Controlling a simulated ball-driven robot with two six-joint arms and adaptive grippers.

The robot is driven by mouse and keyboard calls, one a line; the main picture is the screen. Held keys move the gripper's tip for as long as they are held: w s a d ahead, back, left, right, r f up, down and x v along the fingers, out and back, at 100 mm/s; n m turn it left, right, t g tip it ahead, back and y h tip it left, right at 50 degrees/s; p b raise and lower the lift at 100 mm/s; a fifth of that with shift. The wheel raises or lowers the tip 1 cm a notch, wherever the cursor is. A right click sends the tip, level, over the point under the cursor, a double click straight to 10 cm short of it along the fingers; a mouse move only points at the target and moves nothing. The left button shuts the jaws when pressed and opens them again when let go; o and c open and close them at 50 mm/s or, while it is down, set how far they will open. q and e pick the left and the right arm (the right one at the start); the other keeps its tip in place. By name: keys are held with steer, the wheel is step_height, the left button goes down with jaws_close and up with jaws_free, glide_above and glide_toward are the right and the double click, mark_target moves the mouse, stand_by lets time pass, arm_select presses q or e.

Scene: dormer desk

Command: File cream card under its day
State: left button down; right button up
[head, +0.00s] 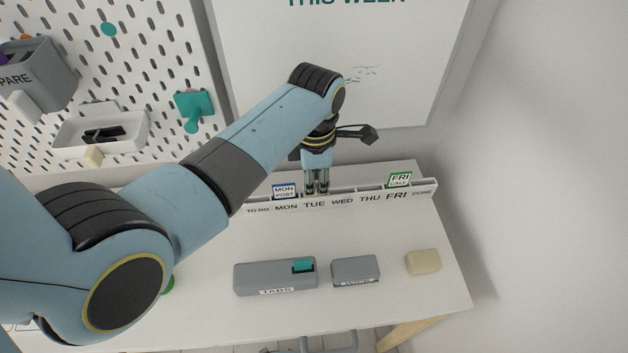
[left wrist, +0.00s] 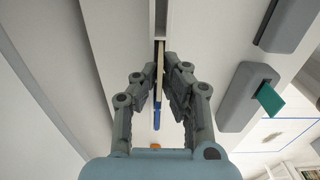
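My left gripper (head: 317,190) points down at the letter rail, over the TUE place. It also shows in the left wrist view (left wrist: 160,72), where its fingertips are close together on a thin cream strip, the cream card (left wrist: 160,58) seen edge-on. In the head view the fingers hide the card, so its lettering cannot be read. The rail (head: 340,195) is marked TO DO, MON, TUE, WED, THU, FRI and DONE. A blue-edged MON POST card (head: 284,191) stands just left of the gripper. A green-edged FRI CALL card (head: 399,180) stands above FRI. My right gripper is not in view.
A grey TABS box (head: 262,279) with a teal tab, a grey box (head: 355,271) and a cream block (head: 423,261) lie in front of the rail. A whiteboard (head: 400,70) and a pegboard (head: 130,60) stand behind. The desk between rail and boxes is clear.

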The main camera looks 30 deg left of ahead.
arm_select(q)
steer(key=shift+f, duration=0.2)
steer(key=c, duration=1.5)
jaws_free()
steer(key=shift+a, duration=0.15)
step_height(320, 180, up, 12)
steer(key=shift+r, duration=0.25)
steer(key=shift+f, duration=0.1)
